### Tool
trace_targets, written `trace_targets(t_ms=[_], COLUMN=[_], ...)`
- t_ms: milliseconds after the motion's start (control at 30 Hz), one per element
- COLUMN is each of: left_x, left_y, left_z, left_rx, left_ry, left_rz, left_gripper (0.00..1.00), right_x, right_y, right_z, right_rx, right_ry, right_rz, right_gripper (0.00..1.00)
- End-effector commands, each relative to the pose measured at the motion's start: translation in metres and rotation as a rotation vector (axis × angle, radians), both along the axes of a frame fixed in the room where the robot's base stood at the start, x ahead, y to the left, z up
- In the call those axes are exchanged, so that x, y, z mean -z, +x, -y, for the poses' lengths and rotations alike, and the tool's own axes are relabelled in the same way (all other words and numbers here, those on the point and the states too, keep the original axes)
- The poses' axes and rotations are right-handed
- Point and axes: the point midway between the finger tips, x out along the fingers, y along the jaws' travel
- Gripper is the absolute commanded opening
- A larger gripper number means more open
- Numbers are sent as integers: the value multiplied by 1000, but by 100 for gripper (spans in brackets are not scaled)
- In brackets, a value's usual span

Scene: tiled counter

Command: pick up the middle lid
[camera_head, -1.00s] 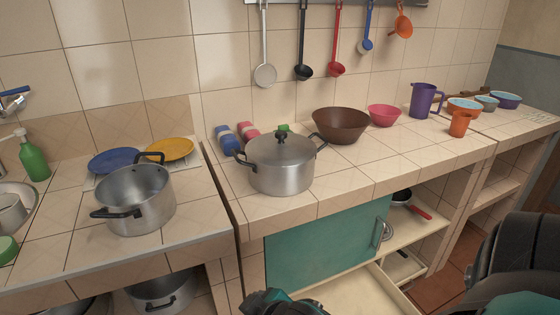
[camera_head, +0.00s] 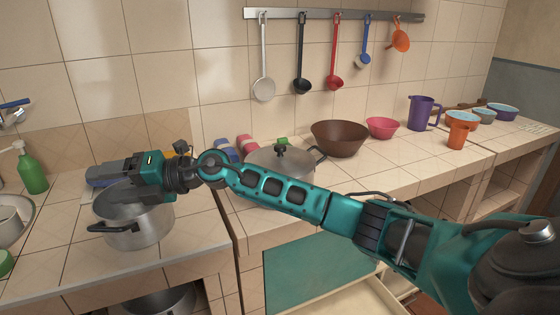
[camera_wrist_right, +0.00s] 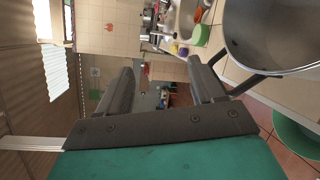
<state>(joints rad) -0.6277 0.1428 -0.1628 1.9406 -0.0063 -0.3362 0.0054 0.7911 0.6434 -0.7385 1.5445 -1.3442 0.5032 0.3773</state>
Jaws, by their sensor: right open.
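A lid with a black knob (camera_head: 280,150) sits on the silver pot at the centre of the counter. My right arm crosses in front and hides most of that pot and part of the lid. My right gripper (camera_head: 98,176) is to the left of the lid, pointing left over the rim of the open pot (camera_head: 135,225) on the left counter. In the right wrist view its two fingers (camera_wrist_right: 161,68) are apart with nothing between them. The open pot (camera_wrist_right: 280,35) shows at the upper right there. My left gripper is not in view.
A brown bowl (camera_head: 340,138), a pink bowl (camera_head: 382,128), a purple jug (camera_head: 422,113) and an orange cup (camera_head: 458,132) stand to the right. Ladles hang from a wall rail (camera_head: 330,14). A green bottle (camera_head: 32,170) stands far left. A drawer (camera_head: 350,300) is open below.

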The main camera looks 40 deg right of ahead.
Motion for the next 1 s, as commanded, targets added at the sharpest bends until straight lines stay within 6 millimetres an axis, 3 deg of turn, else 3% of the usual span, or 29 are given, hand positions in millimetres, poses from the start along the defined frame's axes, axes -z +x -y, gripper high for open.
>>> trace_targets(t_ms=[167,267,300,400,500,600,767,1000], left_x=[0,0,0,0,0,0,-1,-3], left_y=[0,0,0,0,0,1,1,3], left_z=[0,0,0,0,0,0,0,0], left_rx=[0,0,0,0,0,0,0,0], left_ry=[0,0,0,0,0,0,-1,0], left_rz=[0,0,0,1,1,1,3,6], left_gripper=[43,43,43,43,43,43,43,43], right_x=[10,6,2,-16,-37,-53,-61,-25], right_y=[33,43,43,35,16,-3,-19,-8], right_z=[85,156,187,264,328,370,398,407], right_rx=[22,95,137,257,375,463,525,525], right_ry=[-464,-694,-778,-946,-1052,-1108,-1139,-1142], right_rz=[-76,-180,-232,-379,-522,-633,-721,-730], right_gripper=[67,67,67,67,67,67,67,67])
